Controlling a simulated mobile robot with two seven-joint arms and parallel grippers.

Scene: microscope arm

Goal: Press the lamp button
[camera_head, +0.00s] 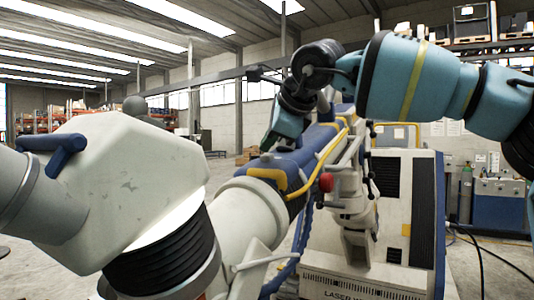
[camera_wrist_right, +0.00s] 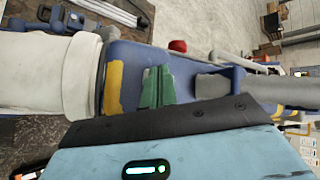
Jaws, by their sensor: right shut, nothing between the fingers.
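The microscope arm (camera_head: 130,185) fills the left and middle of the head view as a big white jointed body. It has a blue housing (camera_head: 310,150) with yellow trim and a red knob (camera_head: 326,182). My right gripper (camera_head: 268,142) is at the blue housing, its green fingers closed with nothing between them. In the right wrist view the green fingers (camera_wrist_right: 157,88) lie over the blue housing (camera_wrist_right: 190,65), beside a yellow patch; touching or just above I cannot tell. The red knob (camera_wrist_right: 178,46) shows beyond them. I cannot make out the lamp button. My left gripper is not in view.
A white and dark laser cabinet (camera_head: 405,200) stands behind the arm. Blue workshop equipment (camera_head: 498,203) and dark cables are at the right. A white cylinder (camera_wrist_right: 50,75) adjoins the housing in the wrist view. Open floor (camera_head: 222,172) lies behind the arm.

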